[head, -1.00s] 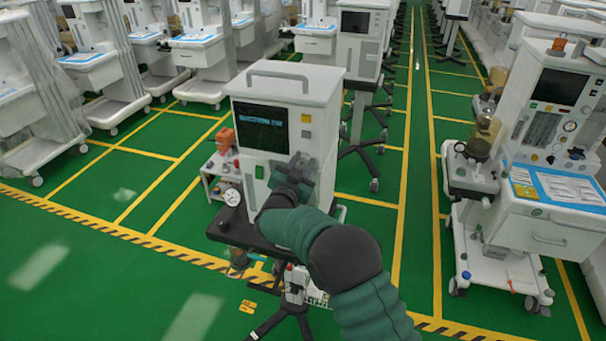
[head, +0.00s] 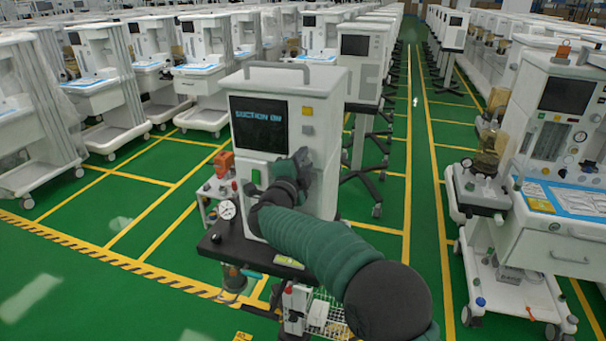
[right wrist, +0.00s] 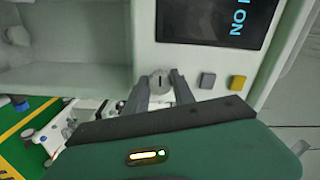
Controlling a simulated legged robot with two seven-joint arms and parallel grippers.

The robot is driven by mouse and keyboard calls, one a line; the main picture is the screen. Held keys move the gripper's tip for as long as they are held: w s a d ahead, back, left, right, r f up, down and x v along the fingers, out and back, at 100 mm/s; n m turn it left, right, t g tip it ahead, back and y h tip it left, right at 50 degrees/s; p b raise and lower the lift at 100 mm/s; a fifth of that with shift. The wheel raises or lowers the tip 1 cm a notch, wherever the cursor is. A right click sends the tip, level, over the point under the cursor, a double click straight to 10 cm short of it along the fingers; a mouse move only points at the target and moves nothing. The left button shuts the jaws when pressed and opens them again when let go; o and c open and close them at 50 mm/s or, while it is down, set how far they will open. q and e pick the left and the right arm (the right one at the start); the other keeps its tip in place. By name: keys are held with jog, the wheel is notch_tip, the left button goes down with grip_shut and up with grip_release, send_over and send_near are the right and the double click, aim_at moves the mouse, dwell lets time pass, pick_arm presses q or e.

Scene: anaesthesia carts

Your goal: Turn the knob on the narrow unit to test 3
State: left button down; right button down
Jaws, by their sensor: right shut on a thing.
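The narrow unit (head: 322,120) is a pale upright box with a top handle, standing in front of me. In the right wrist view the two fingers (right wrist: 161,80) are shut on the round grey knob (right wrist: 160,80), one on each side. A short dark mark shows on the knob's face. I cannot read any position labels around it. In the head view my gripper and arm hide the knob. My left gripper is not in view.
A grey button (right wrist: 207,80) and a yellow button (right wrist: 237,82) sit beside the knob. A pressure gauge (head: 227,210) stands at the unit's lower left. A large anaesthesia cart (head: 555,150) is on the right. Green floor (head: 130,230) is open at left.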

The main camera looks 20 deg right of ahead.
jog(key=shift+s+f+m+b, duration=0.1)
jog(key=shift+f+m+b, duration=0.1)
jog(key=shift+m+b, duration=0.9)
jog(key=shift+w+f+m+b, duration=0.1)
jog(key=shift+f+m+b, duration=0.05)
jog(key=shift+m+b, duration=0.95)
jog(key=shift+s+f+m+b, duration=0.1)
jog(key=shift+f+m+b, duration=0.1)
jog(key=shift+m+b, duration=0.85)
jog(key=c, duration=1.2)
grip_release()
jog(key=shift+r, duration=0.1)
jog(key=shift+c, duration=0.2)
jog(key=shift+o, duration=0.9)
jog(key=shift+r, duration=0.2)
jog(key=b+v, duration=0.2)
jog(key=v, duration=1.5)
